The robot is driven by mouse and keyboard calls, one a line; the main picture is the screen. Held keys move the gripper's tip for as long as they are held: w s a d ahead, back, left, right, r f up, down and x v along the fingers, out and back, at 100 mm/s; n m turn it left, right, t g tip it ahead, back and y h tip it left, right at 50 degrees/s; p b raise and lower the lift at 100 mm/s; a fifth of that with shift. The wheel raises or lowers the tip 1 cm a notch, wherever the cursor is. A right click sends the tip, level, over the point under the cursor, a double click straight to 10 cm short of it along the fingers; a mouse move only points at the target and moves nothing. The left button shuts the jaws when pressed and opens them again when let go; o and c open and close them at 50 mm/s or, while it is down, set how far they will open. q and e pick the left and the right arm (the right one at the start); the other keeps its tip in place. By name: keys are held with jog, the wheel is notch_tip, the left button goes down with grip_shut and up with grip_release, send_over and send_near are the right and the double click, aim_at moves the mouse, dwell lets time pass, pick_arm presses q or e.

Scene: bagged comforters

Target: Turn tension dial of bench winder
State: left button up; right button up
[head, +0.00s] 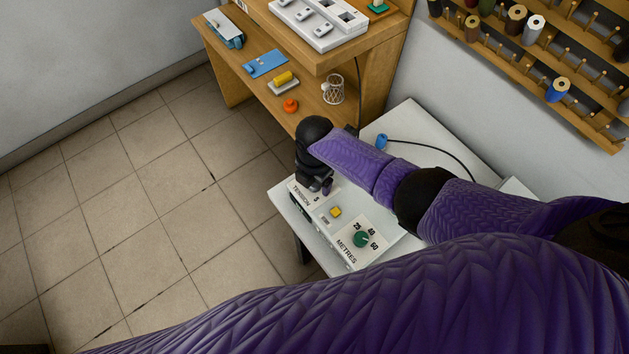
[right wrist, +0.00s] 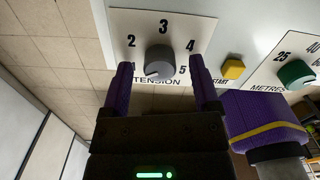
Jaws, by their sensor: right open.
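The bench winder (head: 327,240) has a pale sloped panel with a TENSION scale at its left end. In the right wrist view the grey tension dial (right wrist: 159,61) sits among the numbers 1 to 5, its white mark toward the lower left, near 1. My right gripper (right wrist: 162,88) is open, with one purple finger on each side below the dial; whether either touches it I cannot tell. In the head view my right gripper (head: 320,184) is over the tension end and hides the dial. My left gripper is not in view.
Right of the dial are a yellow START button (head: 336,212) and a green METRES dial (head: 361,239). A wooden desk (head: 300,108) with small items stands behind. A spool rack (head: 535,55) hangs on the wall. The tiled floor at left is clear.

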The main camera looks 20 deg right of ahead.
grip_shut()
dwell(0.4)
